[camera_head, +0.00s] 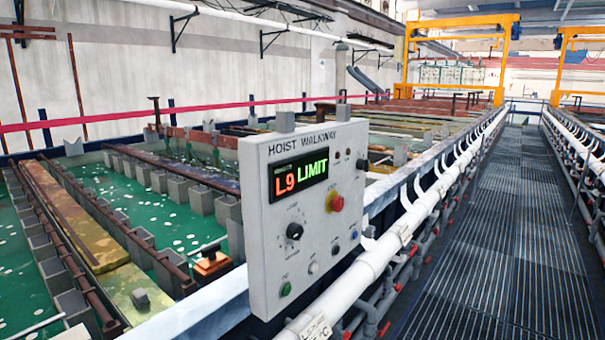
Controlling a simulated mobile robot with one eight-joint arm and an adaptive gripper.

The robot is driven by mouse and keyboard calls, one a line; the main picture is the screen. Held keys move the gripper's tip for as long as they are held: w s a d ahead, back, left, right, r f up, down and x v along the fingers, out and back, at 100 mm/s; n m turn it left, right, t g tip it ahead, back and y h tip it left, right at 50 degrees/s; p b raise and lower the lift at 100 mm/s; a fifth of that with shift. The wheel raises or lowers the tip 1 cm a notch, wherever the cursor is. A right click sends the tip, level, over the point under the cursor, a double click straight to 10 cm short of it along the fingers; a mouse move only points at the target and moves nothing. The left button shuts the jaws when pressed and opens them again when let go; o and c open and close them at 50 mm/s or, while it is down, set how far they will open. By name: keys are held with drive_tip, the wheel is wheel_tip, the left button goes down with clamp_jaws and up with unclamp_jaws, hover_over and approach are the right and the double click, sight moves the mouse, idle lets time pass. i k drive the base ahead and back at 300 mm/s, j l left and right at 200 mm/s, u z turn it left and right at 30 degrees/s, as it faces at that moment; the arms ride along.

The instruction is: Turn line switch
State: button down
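A grey control panel (262,228) marked "HOIST WALKWAY" stands upright at the tank edge, in the middle of the head view. Its display (300,176) reads "L9" in red and "LIMIT" in green. A black rotary switch (294,231) sits on the panel's left half below the display; its small labels are too blurred to read. A red button on a yellow base (335,201) is to its right. A green button (285,289) is at the lower left, with several small buttons beside it. Which control is the line switch is not legible. My gripper does not show.
Tanks of green liquid (165,217) with rails and grey blocks lie left of and behind the panel. A white pipe (368,268) runs along the tank edge. A grated walkway (500,250) on the right is clear. Yellow gantry frames (407,55) stand far back.

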sight(361, 164)
drive_tip(key=l+u, duration=0.75)
drive_tip(key=k+j, duration=0.05)
